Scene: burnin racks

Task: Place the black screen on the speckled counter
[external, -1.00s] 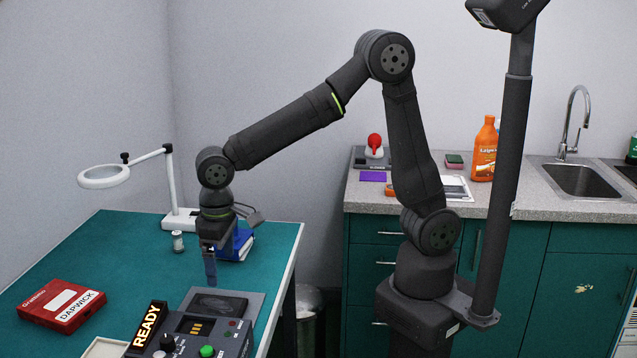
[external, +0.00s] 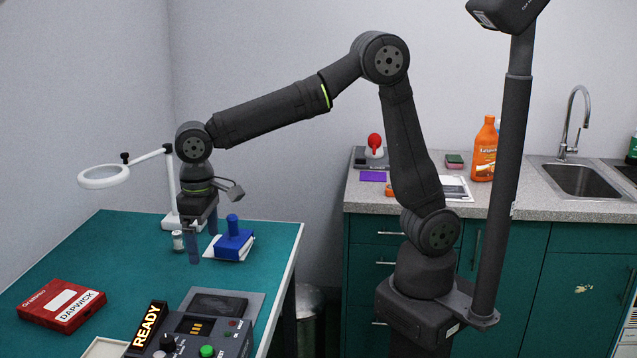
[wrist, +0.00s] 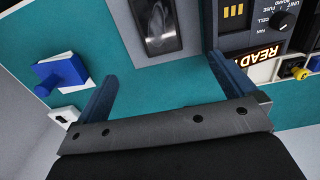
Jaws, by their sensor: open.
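The black screen (external: 218,305) lies flat on a grey mat (external: 255,300) on the teal table, just behind the control box. The wrist view shows the screen (wrist: 158,22) at the top, beyond my fingers, with a glossy reflection on its face. My gripper (external: 203,247) is open and empty above the table, behind the screen and apart from it. Its two blue-grey fingers also show spread apart in the wrist view (wrist: 162,72). The speckled counter (external: 520,207) is at the right, on top of green cabinets.
A blue handled block (external: 233,243) and a small spool (external: 178,241) are close to my gripper. The control box (external: 205,338) with a READY sign is in front. A red case (external: 62,306) and magnifier lamp (external: 104,177) are left. The counter holds an orange bottle (external: 484,150) and sink (external: 585,180).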

